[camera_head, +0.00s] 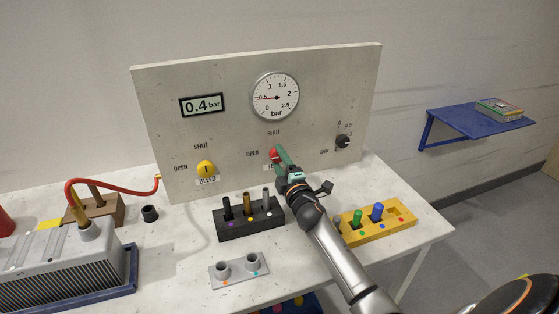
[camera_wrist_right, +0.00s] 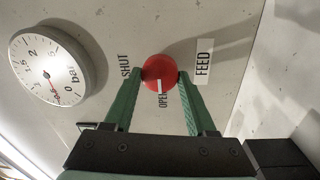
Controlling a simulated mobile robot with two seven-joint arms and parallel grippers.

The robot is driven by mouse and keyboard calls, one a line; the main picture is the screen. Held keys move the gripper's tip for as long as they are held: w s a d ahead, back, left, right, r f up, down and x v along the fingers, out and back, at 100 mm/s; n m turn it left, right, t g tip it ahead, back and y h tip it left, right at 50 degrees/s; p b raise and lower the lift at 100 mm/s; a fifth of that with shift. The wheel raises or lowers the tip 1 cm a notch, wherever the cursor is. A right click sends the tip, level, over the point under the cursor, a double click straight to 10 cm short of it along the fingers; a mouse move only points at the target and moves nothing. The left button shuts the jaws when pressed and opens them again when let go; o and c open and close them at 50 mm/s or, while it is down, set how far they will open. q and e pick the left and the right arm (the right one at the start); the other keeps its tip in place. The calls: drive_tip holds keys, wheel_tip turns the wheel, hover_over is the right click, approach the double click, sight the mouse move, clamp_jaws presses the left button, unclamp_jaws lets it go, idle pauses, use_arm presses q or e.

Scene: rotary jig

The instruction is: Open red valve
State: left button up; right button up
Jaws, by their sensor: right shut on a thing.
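The red valve (camera_head: 273,155) is a round knob on the upright grey panel, and it also shows in the right wrist view (camera_wrist_right: 159,70). Its white mark points toward the word OPEN in the wrist view. The word SHUT and a FEED label stand on either side of it. My right gripper (camera_head: 279,153) has its green fingers on both sides of the knob and is shut on it. The fingers partly hide the knob and the FEED label in the head view. My left gripper is not in view.
The panel carries a round gauge (camera_head: 274,97), a 0.4 bar display (camera_head: 202,105), a yellow BLEED valve (camera_head: 206,169) and a black dial (camera_head: 343,142).

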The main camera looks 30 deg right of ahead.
drive_tip(key=shift+r, duration=0.15)
drive_tip(key=o, duration=1.4)
drive_tip(key=shift+c, duration=0.2)
drive_tip(key=shift+s, duration=0.1)
drive_tip(key=v, duration=1.2)
drive_tip(key=shift+s+a, duration=0.1)
drive_tip(key=shift+s, duration=0.1)
